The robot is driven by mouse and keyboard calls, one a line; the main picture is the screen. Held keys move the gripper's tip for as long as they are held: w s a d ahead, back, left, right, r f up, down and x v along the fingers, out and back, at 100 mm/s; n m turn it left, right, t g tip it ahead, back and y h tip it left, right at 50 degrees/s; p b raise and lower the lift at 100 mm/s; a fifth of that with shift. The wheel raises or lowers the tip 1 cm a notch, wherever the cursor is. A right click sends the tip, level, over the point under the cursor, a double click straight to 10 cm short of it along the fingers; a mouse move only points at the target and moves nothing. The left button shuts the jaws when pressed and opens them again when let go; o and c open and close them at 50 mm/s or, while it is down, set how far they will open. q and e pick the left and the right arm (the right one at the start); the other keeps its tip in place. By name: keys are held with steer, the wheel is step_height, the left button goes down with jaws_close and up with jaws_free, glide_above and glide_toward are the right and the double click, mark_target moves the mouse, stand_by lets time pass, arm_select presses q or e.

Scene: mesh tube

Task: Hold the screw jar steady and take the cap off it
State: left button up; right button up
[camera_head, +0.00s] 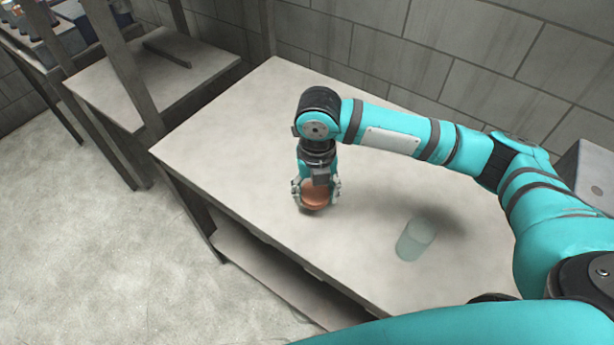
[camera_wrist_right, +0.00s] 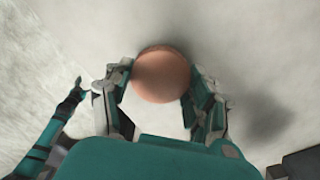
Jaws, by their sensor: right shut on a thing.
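My right gripper (camera_head: 316,197) points down over the table, its fingers shut on the two sides of an orange-brown, round, cap-like piece (camera_head: 315,194). In the right wrist view the piece (camera_wrist_right: 161,74) shows as a smooth disc between the fingertips (camera_wrist_right: 160,85). Whether it touches the table, or has anything under it, I cannot tell. A pale, see-through jar-like vessel (camera_head: 415,240) stands on the table to the right of the gripper, apart from it. No gripper touches the vessel. My left gripper is not seen in the head view.
The light grey table (camera_head: 240,150) is clear to the left of my right gripper. Its front edge drops to a lower shelf (camera_head: 265,265). My right arm reaches across from the right, behind the vessel. A second table (camera_head: 150,80) stands at the back left, and a block wall (camera_head: 450,50) behind.

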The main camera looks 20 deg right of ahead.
steer(key=w, duration=0.6)
steer(key=shift+f, duration=0.25)
steer(key=shift+w+f+p, duration=0.1)
steer(key=shift+f+p, duration=0.3)
steer(key=shift+f, duration=1.4)
steer(key=shift+f, duration=0.1)
steer(key=o, duration=1.3)
step_height(320, 180, up, 12)
steer(key=shift+r+b, duration=0.15)
steer(key=shift+b, duration=0.25)
